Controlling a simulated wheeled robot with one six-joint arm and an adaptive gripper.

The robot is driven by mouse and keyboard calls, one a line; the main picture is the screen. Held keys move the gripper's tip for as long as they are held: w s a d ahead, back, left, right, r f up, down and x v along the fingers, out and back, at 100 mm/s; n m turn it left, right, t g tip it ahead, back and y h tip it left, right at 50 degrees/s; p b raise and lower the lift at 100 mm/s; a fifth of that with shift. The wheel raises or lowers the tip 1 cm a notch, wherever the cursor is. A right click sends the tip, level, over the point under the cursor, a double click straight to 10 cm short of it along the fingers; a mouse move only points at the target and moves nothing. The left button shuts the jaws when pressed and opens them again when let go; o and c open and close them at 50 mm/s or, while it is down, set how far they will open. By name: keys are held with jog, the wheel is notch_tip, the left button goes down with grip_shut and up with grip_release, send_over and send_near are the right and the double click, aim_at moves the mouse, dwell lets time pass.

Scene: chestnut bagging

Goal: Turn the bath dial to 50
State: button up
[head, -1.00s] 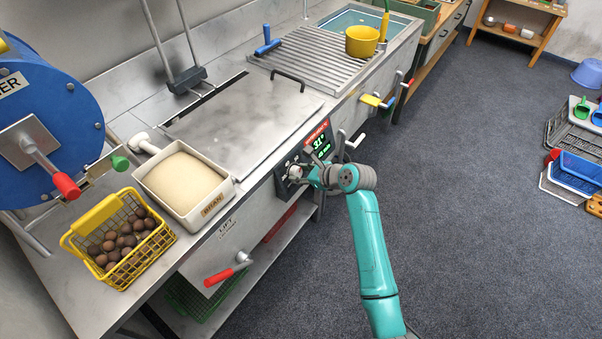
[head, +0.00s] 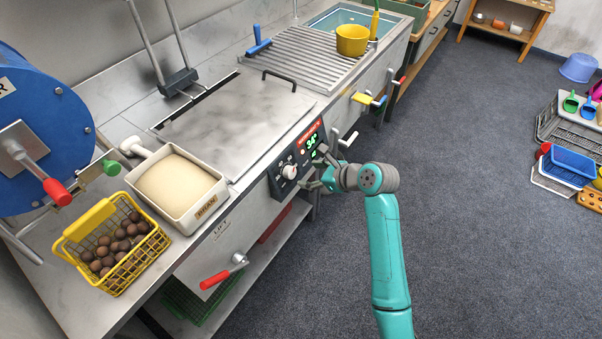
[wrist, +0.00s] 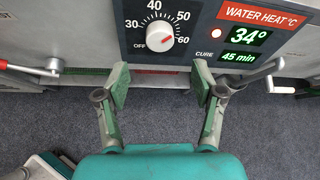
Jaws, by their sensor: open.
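The bath dial is a round white knob (wrist: 160,36) on a dark control panel (wrist: 128,44), with marks for OFF, 30, 40, 50 and 60. Its red pointer mark appears turned to the right, toward 60. The knob also shows in the head view (head: 290,172). The green display (wrist: 249,36) under WATER HEAT °C reads 34°. My gripper (wrist: 160,84) is open and empty, its two fingers apart below the knob in the wrist view. In the head view my gripper (head: 314,173) is just in front of the panel, clear of the knob.
A red-handled lever (wrist: 30,68) is left of the panel, a pale-handled lever (wrist: 262,74) to the right. The steel bath lid (head: 240,115) is closed. Open carpet lies right.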

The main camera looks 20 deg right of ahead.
jog(key=shift+v, duration=2)
jog(key=s+a+f+n+t+h, duration=0.15)
jog(key=s+f+n, duration=0.25)
jog(key=s, duration=0.4)
jog(key=s+a+f+n+h, duration=0.1)
jog(key=s+f+n+h, duration=0.2)
jog(key=s, duration=0.4)
jog(key=s+a+f+n+t, duration=0.1)
jog(key=s+f+n, duration=0.3)
jog(key=s, duration=0.4)
jog(key=s+r+n+t, duration=0.1)
jog(key=s+r+n, duration=0.5)
jog(key=s, duration=0.5)
jog(key=s+a+r+n+t+h, duration=0.1)
jog(key=s+r+n+t, duration=0.1)
jog(key=s+r+n, duration=0.5)
jog(key=s+n, duration=0.3)
jog(key=s, duration=0.1)
jog(key=shift+a+n, duration=0.3)
